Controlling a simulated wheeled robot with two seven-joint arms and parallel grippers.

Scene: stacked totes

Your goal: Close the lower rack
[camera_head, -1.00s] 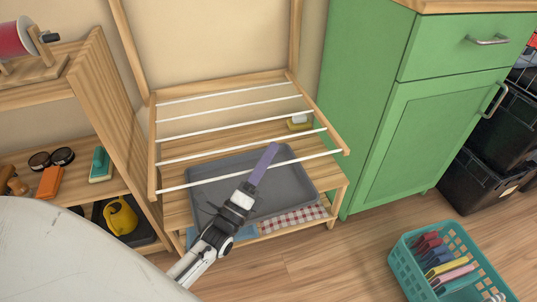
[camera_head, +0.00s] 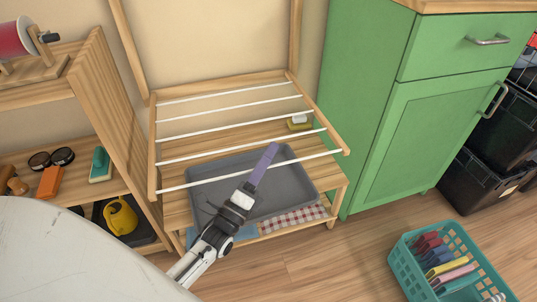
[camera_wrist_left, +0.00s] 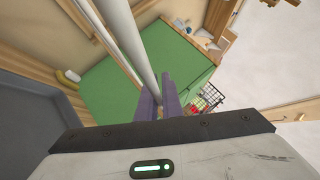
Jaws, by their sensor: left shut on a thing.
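The lower rack (camera_head: 152,150) is a wooden frame with several white bars. It is folded out, roughly level, from the upright frame at the wall. My left gripper (camera_head: 266,162), with purple fingers, is at the rack's front white bar (camera_head: 215,180) and shut on it. In the left wrist view the white bar (camera_wrist_left: 142,42) runs between the purple fingers (camera_wrist_left: 158,100). The fingers hide a short piece of the bar. My right gripper is not in view.
Below the rack a grey tray (camera_head: 290,192) lies on a wooden shelf, with a checked cloth (camera_head: 295,219) lower down. A green cabinet (camera_head: 385,120) stands close on the right, a wooden shelf unit (camera_head: 100,95) on the left. A teal basket (camera_head: 407,262) sits on the floor.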

